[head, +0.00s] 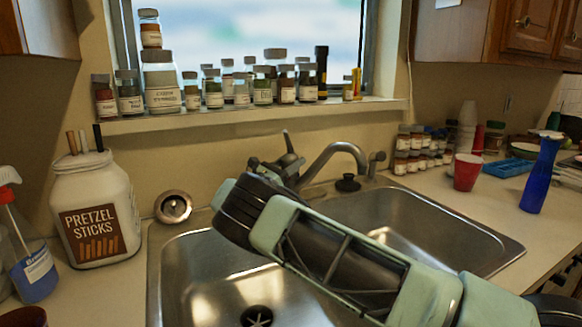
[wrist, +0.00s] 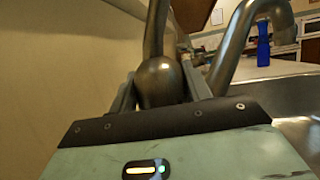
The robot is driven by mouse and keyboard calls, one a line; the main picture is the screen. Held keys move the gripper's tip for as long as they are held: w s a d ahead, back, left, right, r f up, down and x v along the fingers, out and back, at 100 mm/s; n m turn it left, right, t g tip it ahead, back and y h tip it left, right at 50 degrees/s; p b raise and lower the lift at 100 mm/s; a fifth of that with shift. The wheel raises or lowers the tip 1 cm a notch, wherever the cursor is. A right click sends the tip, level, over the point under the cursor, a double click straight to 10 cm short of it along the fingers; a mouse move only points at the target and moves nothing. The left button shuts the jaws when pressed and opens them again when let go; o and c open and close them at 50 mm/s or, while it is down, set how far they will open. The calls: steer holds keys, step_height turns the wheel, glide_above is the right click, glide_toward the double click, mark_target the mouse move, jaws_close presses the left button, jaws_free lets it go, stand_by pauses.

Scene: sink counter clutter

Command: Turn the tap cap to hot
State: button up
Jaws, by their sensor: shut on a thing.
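The tap cap (wrist: 161,82) is a dark metal rounded knob with a lever rising from it. In the wrist view it sits between the two fingers of my gripper (wrist: 160,92), which is shut on it. In the head view the cap's lever (head: 289,143) points up, tilted slightly left, behind the sink. My gripper (head: 276,168) reaches it there, and my wrist and forearm hide part of the tap's base. The curved spout (head: 345,149) arches right of the cap; it also shows at the right in the wrist view (wrist: 235,45).
The double steel sink (head: 480,222) lies under my arm. A pretzel jar (head: 92,215) stands left, with a spray bottle beside it. Several spice jars line the window sill (head: 250,113) close above the tap. A red cup (head: 467,172) and a blue bottle (head: 540,175) stand right.

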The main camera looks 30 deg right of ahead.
steer(key=o, duration=0.7)
steer(key=shift+a, duration=0.15)
steer(key=shift+a+f, duration=0.25)
steer(key=shift+a, duration=0.05)
steer(key=a+b, duration=0.1)
steer(key=a, duration=0.3)
steer(key=s+a+b, duration=0.1)
steer(key=a, duration=0.3)
steer(key=s+a, duration=0.1)
steer(key=a, duration=0.3)
steer(key=shift+a+b, duration=0.1)
steer(key=shift+b, duration=0.3)
